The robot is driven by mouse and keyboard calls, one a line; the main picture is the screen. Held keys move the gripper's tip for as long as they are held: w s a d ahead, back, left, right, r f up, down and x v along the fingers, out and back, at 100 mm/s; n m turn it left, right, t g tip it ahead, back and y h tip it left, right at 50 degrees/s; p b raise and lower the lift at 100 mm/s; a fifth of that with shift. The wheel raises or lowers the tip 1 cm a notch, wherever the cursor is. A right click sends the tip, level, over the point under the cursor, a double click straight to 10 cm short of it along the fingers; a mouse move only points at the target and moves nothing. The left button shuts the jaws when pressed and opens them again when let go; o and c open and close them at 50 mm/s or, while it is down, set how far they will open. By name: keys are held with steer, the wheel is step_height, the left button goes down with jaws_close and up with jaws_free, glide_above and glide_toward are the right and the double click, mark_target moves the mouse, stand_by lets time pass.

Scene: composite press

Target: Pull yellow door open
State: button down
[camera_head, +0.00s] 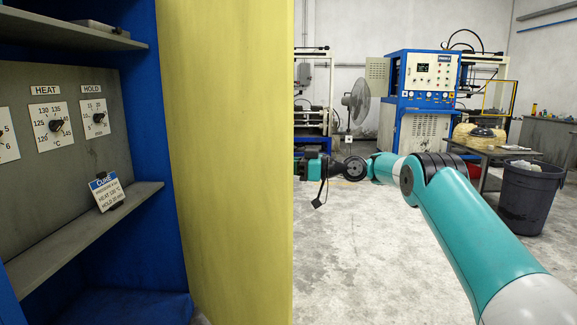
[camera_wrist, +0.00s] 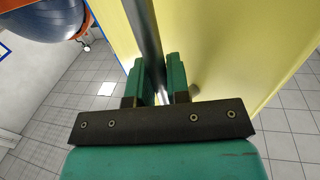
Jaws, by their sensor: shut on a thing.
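The yellow door (camera_head: 225,160) stands swung out from the blue frame at the right side of the cabinet in the head view. Its yellow face also fills much of the wrist view (camera_wrist: 230,60). A grey metal bar handle (camera_wrist: 143,28) runs along the door. My gripper (camera_wrist: 155,75) is shut on this handle, with one green finger on each side of it. In the head view the door hides my gripper and the handle; my wrist shows just past the door's right edge.
The open cabinet shows a panel with HEAT (camera_head: 55,126) and HOLD (camera_head: 95,118) dials and a small CURE card (camera_head: 107,191). A dark bin (camera_head: 530,195) and a table stand at the right. The concrete floor between is clear.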

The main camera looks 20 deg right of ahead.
steer(key=shift+r, duration=0.1)
steer(key=c, duration=1.1)
jaws_free()
steer(key=shift+a, duration=0.1)
